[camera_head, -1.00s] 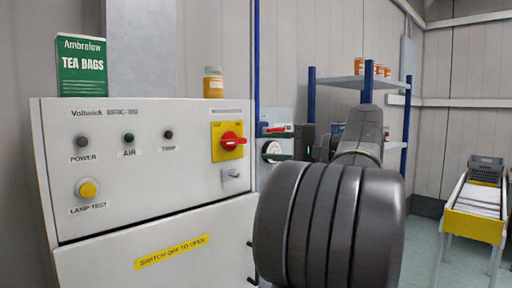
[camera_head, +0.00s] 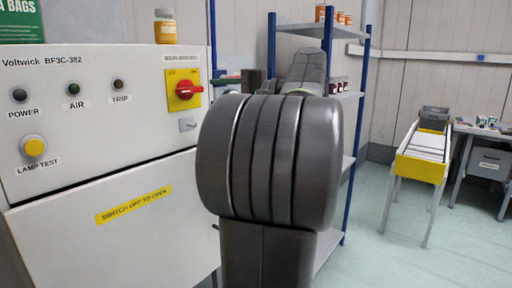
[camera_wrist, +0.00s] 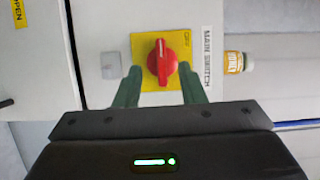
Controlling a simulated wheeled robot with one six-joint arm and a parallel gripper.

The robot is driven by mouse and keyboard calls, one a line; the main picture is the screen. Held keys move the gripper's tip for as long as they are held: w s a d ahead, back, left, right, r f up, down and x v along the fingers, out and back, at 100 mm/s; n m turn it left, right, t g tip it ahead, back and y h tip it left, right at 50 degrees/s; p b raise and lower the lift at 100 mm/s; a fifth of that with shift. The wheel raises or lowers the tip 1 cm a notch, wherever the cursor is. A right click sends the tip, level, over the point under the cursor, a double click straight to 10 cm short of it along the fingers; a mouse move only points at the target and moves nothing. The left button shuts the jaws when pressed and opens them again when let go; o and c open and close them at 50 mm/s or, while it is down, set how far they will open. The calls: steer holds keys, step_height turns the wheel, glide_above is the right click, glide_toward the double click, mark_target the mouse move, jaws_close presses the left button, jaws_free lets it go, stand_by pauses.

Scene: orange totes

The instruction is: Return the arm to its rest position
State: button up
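My arm (camera_head: 272,160) stands large in the middle of the head view, its dark grey ribbed joint covering part of the shelf. My gripper is mostly hidden behind it there; a dark green finger shows right of the red switch (camera_head: 186,90). In the wrist view my gripper (camera_wrist: 160,85) has its two green fingers apart with nothing held. The red knob of the main switch (camera_wrist: 162,62), on its yellow plate (camera_wrist: 144,88), appears between the fingertips, with gaps on both sides.
The white cabinet (camera_head: 60,230) fills the left, with a green tea bag box (camera_head: 20,22) and a honey jar (camera_head: 165,27) on top. A blue-post shelf (camera_head: 271,50) stands behind my arm. A yellow-ended roller stand (camera_head: 420,168) is at right, with open floor before it.

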mark_target(186, 88)
steer(key=x, duration=0.9)
steer(key=shift+w+a+p, duration=0.1)
steer(key=shift+a+p, duration=0.25)
steer(key=shift+d, duration=0.15)
steer(key=v, duration=1.4)
steer(key=x, duration=1.4)
steer(key=shift+r+m, duration=0.1)
steer(key=shift+m, duration=0.2)
steer(key=shift+r+m+t+y+p, duration=0.3)
steer(key=shift+m+y+p, duration=0.15)
steer(key=shift+m, duration=0.65)
steer(key=shift+w+m+t+y, duration=0.1)
steer(key=shift+m+t+y, duration=0.25)
steer(key=shift+m, duration=0.65)
